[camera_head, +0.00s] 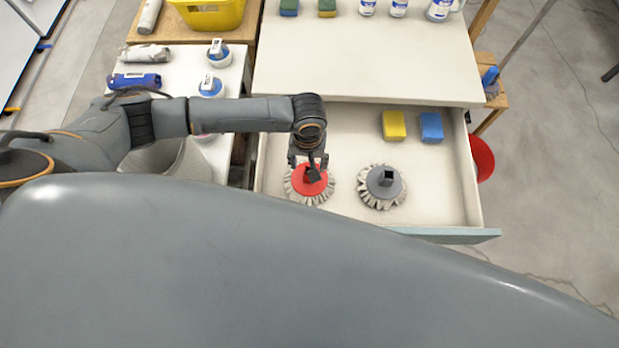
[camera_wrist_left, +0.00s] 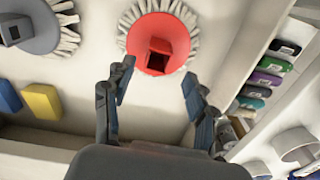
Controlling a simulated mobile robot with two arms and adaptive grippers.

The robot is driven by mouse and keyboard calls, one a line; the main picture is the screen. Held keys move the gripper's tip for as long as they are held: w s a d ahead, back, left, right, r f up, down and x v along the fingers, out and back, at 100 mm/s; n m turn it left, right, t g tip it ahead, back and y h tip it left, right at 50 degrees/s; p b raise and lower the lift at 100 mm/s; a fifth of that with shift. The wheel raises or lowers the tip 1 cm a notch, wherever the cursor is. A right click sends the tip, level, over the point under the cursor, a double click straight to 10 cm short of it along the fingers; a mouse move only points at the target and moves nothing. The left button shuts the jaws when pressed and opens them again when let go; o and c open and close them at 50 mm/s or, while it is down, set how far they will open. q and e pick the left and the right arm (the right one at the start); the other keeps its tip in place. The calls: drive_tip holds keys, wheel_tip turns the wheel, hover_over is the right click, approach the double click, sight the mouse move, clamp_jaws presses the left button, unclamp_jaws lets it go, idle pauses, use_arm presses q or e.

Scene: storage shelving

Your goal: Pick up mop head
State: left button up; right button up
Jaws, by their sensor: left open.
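Two mop heads lie in the open drawer (camera_head: 448,209). The red mop head (camera_head: 299,188) has a grey fringe and a dark square socket, and the grey mop head (camera_head: 382,187) lies to its right. In the left wrist view the red mop head (camera_wrist_left: 158,42) is beyond the fingertips, and the grey one (camera_wrist_left: 33,28) is at the upper left. My left gripper (camera_head: 311,172) is over the red mop head and hides part of it. In the wrist view its fingers (camera_wrist_left: 157,88) are apart with nothing between them. My right gripper is not in view.
A yellow sponge (camera_head: 394,126) and a blue sponge (camera_head: 431,127) lie at the drawer's back. The tabletop (camera_head: 365,60) overhangs the back of the drawer. Bottles and rolls stand on the left shelf (camera_head: 178,76). The drawer's right side is clear.

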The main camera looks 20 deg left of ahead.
use_arm(q)
drive_tip(key=f, duration=0.4)
drive_tip(key=shift+s+d+f+p, duration=0.15)
drive_tip(key=shift+d+f+p, duration=0.1)
drive_tip(key=shift+p, duration=0.1)
clamp_jaws()
drive_tip(key=shift+r, duration=0.1)
